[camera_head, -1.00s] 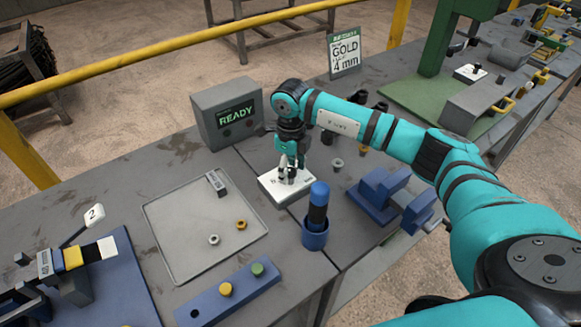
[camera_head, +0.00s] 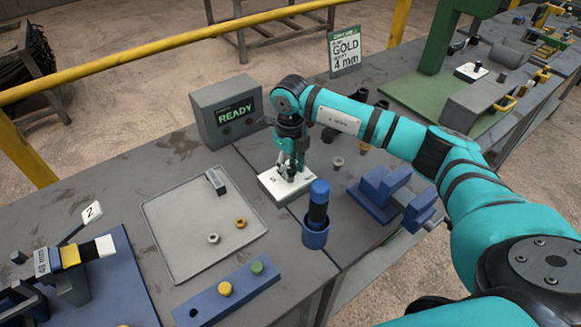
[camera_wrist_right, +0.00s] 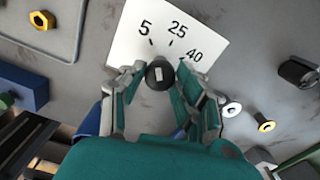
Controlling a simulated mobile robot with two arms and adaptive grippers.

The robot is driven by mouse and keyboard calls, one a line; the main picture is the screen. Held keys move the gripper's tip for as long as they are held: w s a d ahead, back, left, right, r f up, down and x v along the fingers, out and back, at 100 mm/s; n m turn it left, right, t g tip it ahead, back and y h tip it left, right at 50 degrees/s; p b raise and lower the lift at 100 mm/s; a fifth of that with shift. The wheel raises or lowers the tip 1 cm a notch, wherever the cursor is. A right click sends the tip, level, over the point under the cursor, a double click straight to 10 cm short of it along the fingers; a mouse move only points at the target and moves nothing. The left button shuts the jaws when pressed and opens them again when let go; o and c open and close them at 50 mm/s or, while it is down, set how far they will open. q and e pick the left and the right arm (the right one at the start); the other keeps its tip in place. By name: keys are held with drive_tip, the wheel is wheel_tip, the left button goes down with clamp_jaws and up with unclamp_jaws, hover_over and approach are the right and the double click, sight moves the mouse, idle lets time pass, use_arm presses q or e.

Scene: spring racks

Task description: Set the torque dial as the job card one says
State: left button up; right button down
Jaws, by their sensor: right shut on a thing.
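The torque dial is a black knob (camera_wrist_right: 160,76) on a white plate (camera_head: 272,187). The plate carries the marks 5, 25 and 40 in the right wrist view. A small pale mark shows on the knob's top; I cannot tell surely which number it points to. My right gripper (camera_head: 287,172) reaches down over the plate and is shut on the knob, a finger on either side. A job card (camera_head: 344,50) stands behind, reading GOLD and 4 mm; its small lines are unreadable. My left gripper is not in view.
A grey box (camera_head: 226,112) with a READY screen stands behind the plate. A blue holder (camera_head: 315,236) with a blue-capped tool is close in front. A grey tray (camera_head: 170,266) with nuts lies left, and blue blocks (camera_head: 385,192) lie right.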

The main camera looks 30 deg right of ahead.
sight(290, 168)
drive_tip(key=m, duration=0.3)
drive_tip(key=shift+b, duration=0.4)
drive_tip(key=shift+r+m, duration=0.1)
drive_tip(key=shift+m, duration=1.9)
drive_tip(key=c, duration=0.9)
unclamp_jaws()
drive_tip(key=shift+c, duration=0.2)
wheel_tip(290, 168, up, 12)
